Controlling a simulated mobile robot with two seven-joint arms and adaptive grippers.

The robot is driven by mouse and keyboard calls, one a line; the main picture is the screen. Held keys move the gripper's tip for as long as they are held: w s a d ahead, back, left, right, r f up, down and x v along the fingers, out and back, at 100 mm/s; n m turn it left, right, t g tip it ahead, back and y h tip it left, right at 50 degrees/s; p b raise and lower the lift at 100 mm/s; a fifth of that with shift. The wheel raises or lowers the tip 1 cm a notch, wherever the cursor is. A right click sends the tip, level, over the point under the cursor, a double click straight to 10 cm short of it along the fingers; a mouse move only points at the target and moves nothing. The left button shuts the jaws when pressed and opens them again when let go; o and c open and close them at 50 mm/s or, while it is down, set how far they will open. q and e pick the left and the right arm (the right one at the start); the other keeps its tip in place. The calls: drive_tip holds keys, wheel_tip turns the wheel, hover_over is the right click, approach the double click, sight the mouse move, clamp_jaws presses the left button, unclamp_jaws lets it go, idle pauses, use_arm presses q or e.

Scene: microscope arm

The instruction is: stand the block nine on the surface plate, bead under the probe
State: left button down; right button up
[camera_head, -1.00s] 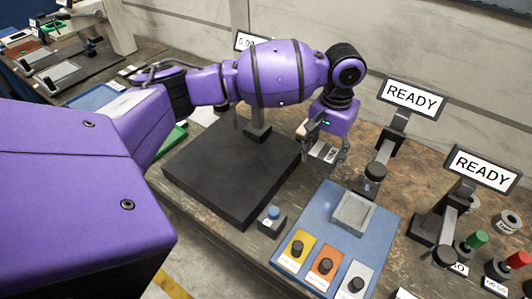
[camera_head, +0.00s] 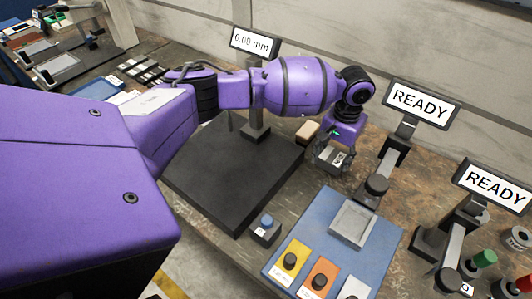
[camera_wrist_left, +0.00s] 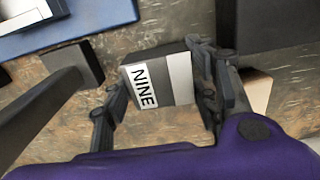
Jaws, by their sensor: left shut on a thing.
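Block nine (camera_wrist_left: 172,82) is a grey block with a white "NINE" label. My left gripper (camera_head: 334,163) is shut on it; in the wrist view the fingers (camera_wrist_left: 160,95) lie on either side of it. In the head view the block (camera_head: 338,157) is just right of the black surface plate (camera_head: 222,185), not over it. I cannot tell whether it touches the bench. The probe stand (camera_head: 256,120) rises at the plate's back, partly behind my arm. The probe tip and the bead cannot be made out. My right gripper is out of view.
A tan block (camera_head: 307,131) sits between the plate and the gripper. Right are a blue tray (camera_head: 392,243) with coloured pads and two "READY" displays (camera_head: 420,103) on stands. A small blue-topped block (camera_head: 266,228) is at the plate's front. The plate's visible top is clear.

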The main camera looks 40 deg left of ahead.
sight(330, 167)
use_arm(q)
drive_tip(key=shift+f, duration=2)
drive_tip(key=c, duration=0.7)
unclamp_jaws()
drive_tip(key=shift+f, duration=0.2)
